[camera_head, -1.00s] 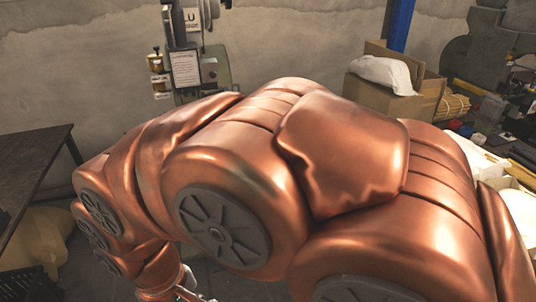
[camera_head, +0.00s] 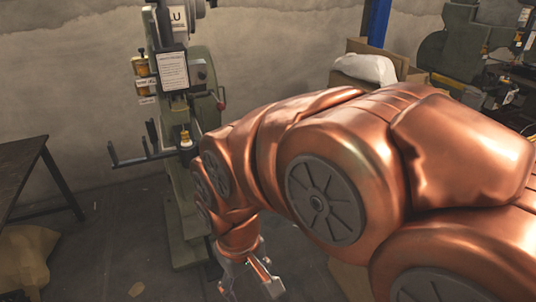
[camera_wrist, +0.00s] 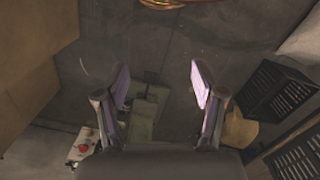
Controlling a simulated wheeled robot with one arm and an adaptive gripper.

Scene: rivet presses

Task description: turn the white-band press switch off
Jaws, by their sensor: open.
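A green press (camera_head: 202,75) stands against the back wall, left of centre in the head view, with a paper notice on its front. I cannot make out a white band or its switch, and my arm hides part of its right side. My gripper (camera_head: 250,284) hangs low in front of and to the right of the press base (camera_head: 186,248). In the wrist view my gripper (camera_wrist: 160,78) is open with nothing between its fingers. A green base-like part (camera_wrist: 145,115) lies below it there. A pale box with a red round part (camera_wrist: 84,147) shows at lower left.
A dark table (camera_head: 22,165) stands at the left. A second green machine (camera_head: 465,50) is at the back right, with a cardboard box and white sack (camera_head: 364,68) nearer the middle. Black crates (camera_wrist: 278,90) lie right in the wrist view. Floor left of the press is mostly clear.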

